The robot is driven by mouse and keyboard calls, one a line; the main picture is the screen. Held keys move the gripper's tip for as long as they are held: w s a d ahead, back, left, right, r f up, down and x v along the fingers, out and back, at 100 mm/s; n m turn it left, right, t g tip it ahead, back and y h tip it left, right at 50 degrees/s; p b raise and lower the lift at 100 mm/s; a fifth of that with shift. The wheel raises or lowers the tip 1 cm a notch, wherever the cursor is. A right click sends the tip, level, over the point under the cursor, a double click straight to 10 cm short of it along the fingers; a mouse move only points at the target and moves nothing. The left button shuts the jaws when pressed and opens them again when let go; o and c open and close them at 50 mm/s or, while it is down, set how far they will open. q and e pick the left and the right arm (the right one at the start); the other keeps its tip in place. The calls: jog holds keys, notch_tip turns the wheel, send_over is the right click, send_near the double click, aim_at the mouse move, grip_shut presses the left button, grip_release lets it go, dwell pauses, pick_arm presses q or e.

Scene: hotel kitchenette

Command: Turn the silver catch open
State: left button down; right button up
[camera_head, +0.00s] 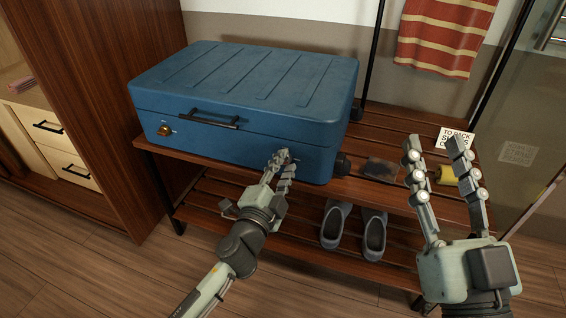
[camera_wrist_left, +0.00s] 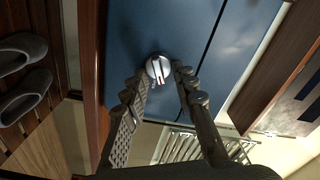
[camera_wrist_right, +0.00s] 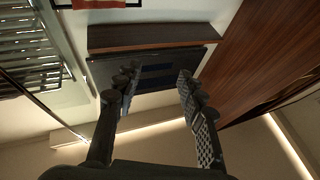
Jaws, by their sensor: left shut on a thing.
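The blue suitcase (camera_head: 245,95) lies flat and closed on a slatted wooden bench. A brass catch (camera_head: 165,130) and a dark handle (camera_head: 209,119) show on its front. The silver catch (camera_wrist_left: 158,68) is a round knob with a ridge across it on the blue front, seen in the left wrist view; in the head view my fingers hide it. My left gripper (camera_head: 280,158) is at the right part of the front, its fingers shut on the silver catch; it also shows in the left wrist view (camera_wrist_left: 161,75). My right gripper (camera_head: 434,143) is open and empty, raised right of the suitcase.
Grey shoes (camera_head: 355,229) stand on the lower shelf. A white sign (camera_head: 454,138), a yellow item (camera_head: 446,175) and a dark flat item (camera_head: 380,169) are on the bench (camera_head: 178,157) at right. A wooden cabinet (camera_head: 100,90) stands at left. Open floor lies in front.

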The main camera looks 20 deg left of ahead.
pick_arm(q)
jog(key=m, duration=0.2)
jog(key=shift+m, duration=0.3)
jog(key=shift+f+m+p, duration=0.2)
jog(key=shift+m+p, duration=0.2)
jog(key=shift+m, duration=0.9)
pick_arm(e)
jog(key=shift+w+d+f+g+h, duration=0.1)
jog(key=shift+w+f+g+h, duration=0.15)
jog(key=shift+f, duration=0.25)
jog(key=shift+w+f+g+h, duration=0.1)
jog(key=shift+f+g, duration=0.25)
jog(key=shift+f, duration=0.15)
jog(key=shift+w+d+f+g+h, duration=0.1)
jog(key=shift+w+f+g+h, duration=0.15)
jog(key=shift+f, duration=0.35)
pick_arm(q)
jog(key=c, duration=1.2)
grip_release()
jog(key=shift+s+a, duration=0.15)
jog(key=shift+s, duration=5.85)
